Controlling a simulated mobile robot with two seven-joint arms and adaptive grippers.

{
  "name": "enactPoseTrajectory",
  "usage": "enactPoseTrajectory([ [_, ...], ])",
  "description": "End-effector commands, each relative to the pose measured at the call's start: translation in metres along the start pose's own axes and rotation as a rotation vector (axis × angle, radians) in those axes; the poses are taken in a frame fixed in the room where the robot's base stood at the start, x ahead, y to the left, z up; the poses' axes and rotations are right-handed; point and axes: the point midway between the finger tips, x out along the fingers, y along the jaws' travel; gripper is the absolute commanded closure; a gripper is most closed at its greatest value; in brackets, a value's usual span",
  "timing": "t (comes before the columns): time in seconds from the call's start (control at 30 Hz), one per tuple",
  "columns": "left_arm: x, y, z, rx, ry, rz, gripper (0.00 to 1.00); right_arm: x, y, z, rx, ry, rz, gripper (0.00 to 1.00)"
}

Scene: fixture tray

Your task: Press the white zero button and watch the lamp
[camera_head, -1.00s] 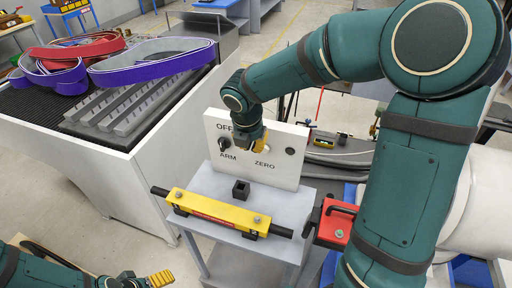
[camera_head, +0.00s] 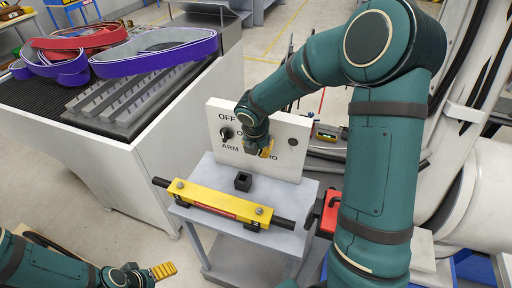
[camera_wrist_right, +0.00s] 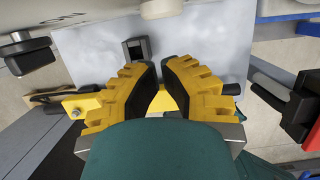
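A white panel (camera_head: 217,112) stands upright at the back of a small grey stand, lettered OFF, ARM and ZERO, with a black knob (camera_head: 226,133). A dark round disc (camera_head: 293,142) at its right, which looks like the lamp, shows no glow. My right gripper (camera_head: 267,151) is in front of the panel and covers part of the ZERO lettering. In the right wrist view its yellow fingers (camera_wrist_right: 159,68) have their tips nearly together, with nothing held. A pale round knob, apparently the zero button (camera_wrist_right: 160,8), sits beyond them, visibly apart. My left gripper (camera_head: 162,270) is at the lower left, seen side-on.
A yellow bar fixture (camera_head: 220,202) with black ends lies across the stand's front. A small black square socket (camera_head: 243,181) stands behind it. A red clamp (camera_head: 329,214) is at the stand's right. A white-sided bench (camera_head: 170,140) with belts is at left.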

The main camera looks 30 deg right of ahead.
Motion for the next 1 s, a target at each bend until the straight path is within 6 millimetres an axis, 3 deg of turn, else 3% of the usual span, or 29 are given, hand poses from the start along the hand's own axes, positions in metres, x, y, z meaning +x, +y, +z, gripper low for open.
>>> enactPoseTrajectory([
  [0.2, -0.006, 0.002, -0.001, 0.001, 0.0, 0.002, 0.17, 0.003, 0.0, 0.02, 0.001, 0.001, 0.0, 1.0],
  [0.67, -0.007, 0.003, -0.001, 0.001, 0.0, 0.002, 0.17, 0.004, 0.0, 0.025, -0.001, 0.001, 0.0, 1.0],
  [1.0, -0.024, 0.008, -0.003, 0.0, 0.0, 0.005, 0.17, 0.009, 0.0, 0.045, 0.0, -0.001, 0.0, 1.0],
])
